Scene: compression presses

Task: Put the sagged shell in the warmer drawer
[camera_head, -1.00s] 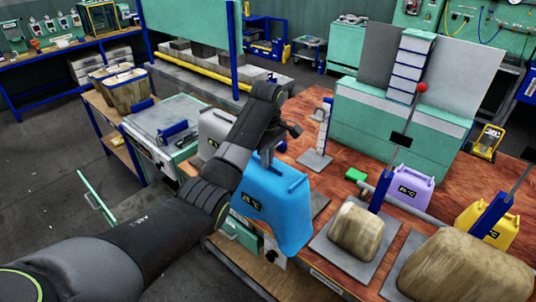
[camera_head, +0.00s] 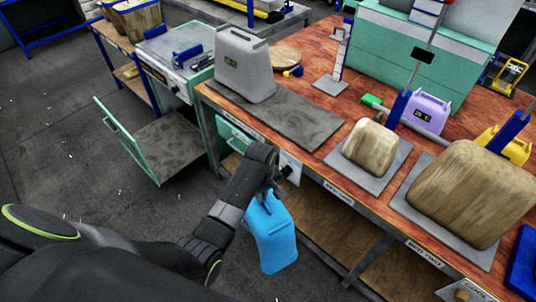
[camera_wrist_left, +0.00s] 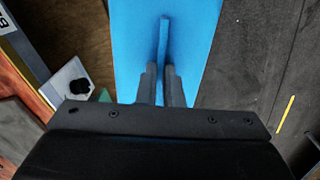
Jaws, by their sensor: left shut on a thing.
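My left gripper (camera_head: 267,192) is shut on a blue shell (camera_head: 272,238) by its top. The shell hangs in front of the bench, over the floor, and its body looks bent. In the left wrist view my gripper (camera_wrist_left: 162,82) grips a raised rib of the blue shell (camera_wrist_left: 193,40). An open drawer, seemingly the warmer drawer, has a green front (camera_head: 126,138) and a bare grey floor (camera_head: 172,142). It is pulled out at the bench's left end, left of and apart from the shell. My right gripper is not in view.
The bench (camera_head: 318,141) carries a grey shell (camera_head: 243,65), a purple shell (camera_head: 427,110), a yellow shell (camera_head: 513,150) and wooden forms (camera_head: 369,148). A knob panel (camera_head: 289,168) sits below its edge. Open floor (camera_head: 60,130) lies left of the drawer.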

